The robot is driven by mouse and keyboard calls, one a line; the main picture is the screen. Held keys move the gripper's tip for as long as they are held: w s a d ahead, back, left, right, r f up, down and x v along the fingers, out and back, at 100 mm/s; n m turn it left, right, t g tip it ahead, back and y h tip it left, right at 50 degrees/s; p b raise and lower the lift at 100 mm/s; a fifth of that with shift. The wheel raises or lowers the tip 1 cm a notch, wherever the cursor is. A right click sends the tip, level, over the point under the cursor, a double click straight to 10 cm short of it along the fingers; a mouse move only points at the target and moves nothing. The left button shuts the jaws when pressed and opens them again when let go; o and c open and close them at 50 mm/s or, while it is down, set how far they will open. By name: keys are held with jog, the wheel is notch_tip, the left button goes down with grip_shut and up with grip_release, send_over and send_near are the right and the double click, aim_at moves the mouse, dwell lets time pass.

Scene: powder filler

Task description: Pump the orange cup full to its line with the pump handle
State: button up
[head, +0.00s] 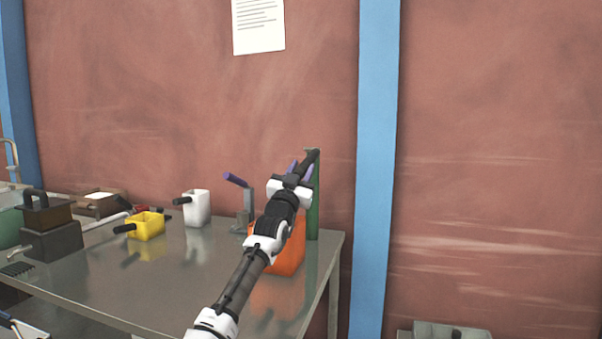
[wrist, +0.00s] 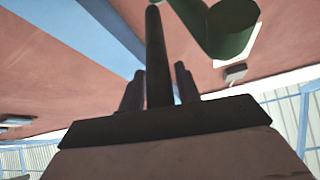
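An orange body (head: 290,257), most likely the orange cup, stands at the right end of the table, partly hidden behind my arm. Its inside, line and fill level do not show. A green post (head: 313,213) stands right behind it, with a dark pump handle (head: 314,156) at its top. My gripper (head: 300,170) is at this handle. In the wrist view, the dark rod of the handle (wrist: 155,50) passes between the two fingers of my gripper (wrist: 159,72). Narrow gaps show beside the rod, so the fingers look open around it. Green parts (wrist: 232,28) show above.
On the metal table (head: 150,285) stand a yellow cup (head: 148,228), a white cup (head: 198,207) and a grey stand (head: 249,203) with a purple lever (head: 237,180). A dark block (head: 52,240) stands at the left. The table's front middle is clear. A blue post (head: 375,170) rises at the right.

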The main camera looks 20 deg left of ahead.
jog(key=shift+o, duration=1.2)
